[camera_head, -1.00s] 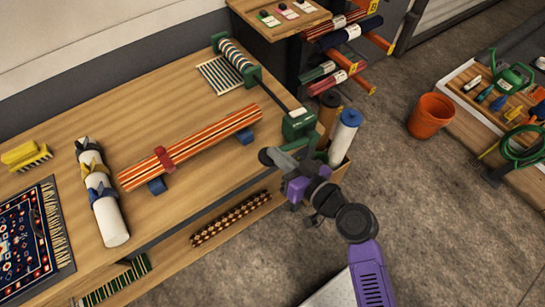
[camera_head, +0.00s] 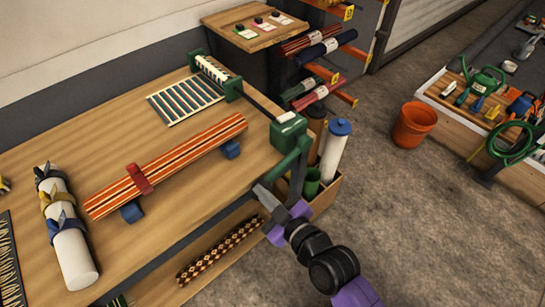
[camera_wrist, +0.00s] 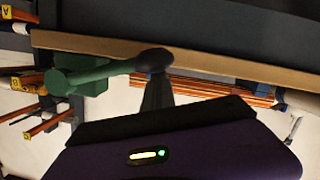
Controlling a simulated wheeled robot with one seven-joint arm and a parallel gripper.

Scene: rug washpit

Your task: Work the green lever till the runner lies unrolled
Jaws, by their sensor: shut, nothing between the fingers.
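The runner (camera_head: 185,98), striped in dark and pale, lies partly spread on the bench. Its far end is still a roll (camera_head: 212,70) between two green end stands. The green lever (camera_head: 287,166) comes off a green box (camera_head: 288,132) at the bench's right edge and slants down toward my gripper. In the wrist view the lever (camera_wrist: 95,74) ends in a dark round knob (camera_wrist: 153,60). My gripper (camera_head: 268,200) is shut and empty, with its fingers (camera_wrist: 157,85) at the knob. I cannot tell whether they touch it.
A patterned roll (camera_head: 220,250) lies below the bench edge.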

